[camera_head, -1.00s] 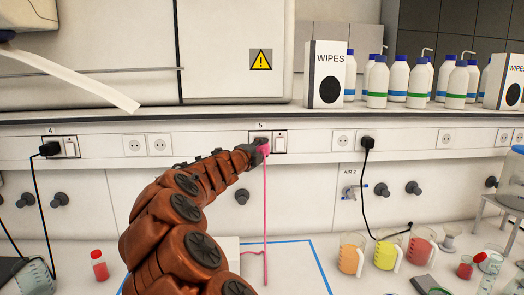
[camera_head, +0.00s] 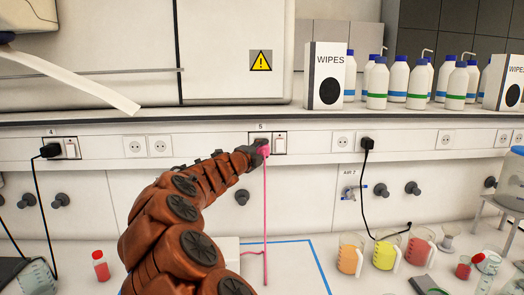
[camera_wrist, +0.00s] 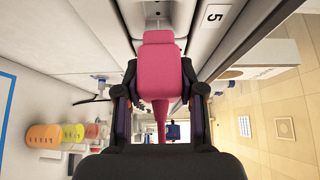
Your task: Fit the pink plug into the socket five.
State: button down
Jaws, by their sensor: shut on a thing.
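The pink plug (camera_wrist: 159,65) is held between the two fingers of my gripper (camera_wrist: 159,85) in the wrist view. Its front end points at the socket panel, close to it; whether its pins are inside cannot be seen. In the head view my gripper (camera_head: 256,152) is at socket five (camera_head: 264,138), under the "5" label, and covers much of it. The plug (camera_head: 265,149) shows only as a small pink patch there. Its pink cord (camera_head: 265,210) hangs straight down to the bench.
A switch (camera_head: 280,144) sits right of socket five. Black plugs are at socket four (camera_head: 51,150) and at a right socket (camera_head: 367,143). Wall knobs (camera_head: 242,197) protrude below. Beakers with coloured liquid (camera_head: 384,254) stand on the bench at right. Bottles and wipes boxes (camera_head: 324,75) line the shelf.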

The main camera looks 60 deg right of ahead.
jog(key=shift+p, duration=0.45)
jog(key=shift+w+d+p, duration=0.55)
jog(key=shift+d+p, duration=0.15)
jog(key=shift+p, duration=0.35)
dwell(0.5)
jog(key=shift+p, duration=0.5)
jog(key=shift+w+d+f, duration=0.1)
jog(key=shift+w+d, duration=0.6)
jog(key=shift+d, duration=0.15)
dwell(1.4)
jog(key=c, duration=0.6)
grip_release()
jog(key=shift+a, duration=0.15)
jog(key=a, duration=0.7)
jog(key=s+a, duration=0.1)
jog(key=a, duration=0.3)
jog(key=shift+a, duration=0.35)
